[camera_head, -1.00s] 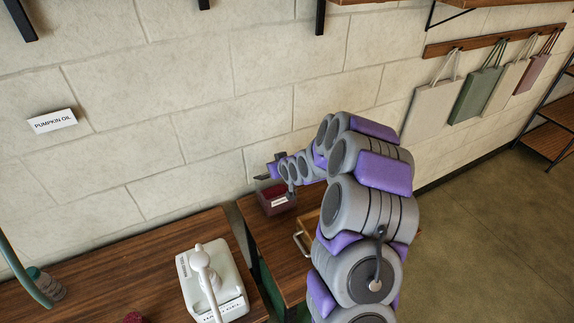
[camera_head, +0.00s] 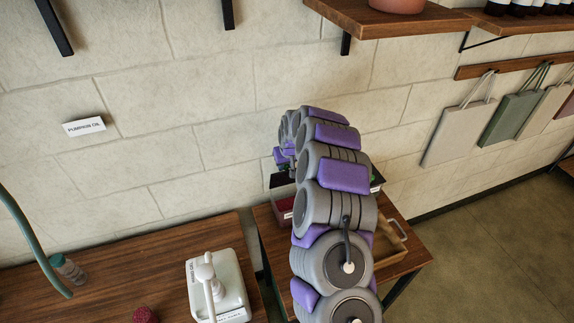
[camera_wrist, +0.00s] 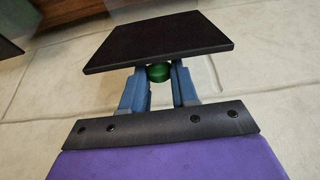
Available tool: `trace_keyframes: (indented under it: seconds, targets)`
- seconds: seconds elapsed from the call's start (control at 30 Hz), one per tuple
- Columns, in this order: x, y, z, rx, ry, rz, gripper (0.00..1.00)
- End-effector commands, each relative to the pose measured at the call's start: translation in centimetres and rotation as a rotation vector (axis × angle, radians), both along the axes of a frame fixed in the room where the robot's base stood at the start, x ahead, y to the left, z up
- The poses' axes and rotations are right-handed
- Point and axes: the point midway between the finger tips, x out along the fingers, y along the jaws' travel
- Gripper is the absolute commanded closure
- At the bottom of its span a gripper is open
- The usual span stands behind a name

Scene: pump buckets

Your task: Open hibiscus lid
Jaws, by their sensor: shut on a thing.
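My gripper (camera_wrist: 158,78) has blue fingers closed on a small green knob (camera_wrist: 159,72) in the wrist view. The knob is on a flat black lid (camera_wrist: 160,42), which appears tilted in front of the pale wall. A box with dark red contents (camera_head: 284,206) stands on the wooden table behind my arm in the head view, partly hidden, and its label cannot be read. A dark flat piece with a bit of green (camera_head: 377,180) shows right of my arm; I cannot tell if it is the same lid.
A white pump container (camera_head: 216,285) stands on the left wooden table (camera_head: 110,275), near a small bottle (camera_head: 67,268) and a dark red item (camera_head: 145,315). A wooden tray (camera_head: 395,250) is right of my arm. Bags (camera_head: 458,135) hang at the right, below a shelf (camera_head: 410,22).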

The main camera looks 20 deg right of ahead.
Motion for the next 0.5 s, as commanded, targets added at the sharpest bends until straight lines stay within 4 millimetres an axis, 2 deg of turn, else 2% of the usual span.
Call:
trace_keyframes:
  seconds: [0.5]
  targets:
    - [1.6,0.1,0.1,-0.006,0.127,0.001,1.00]
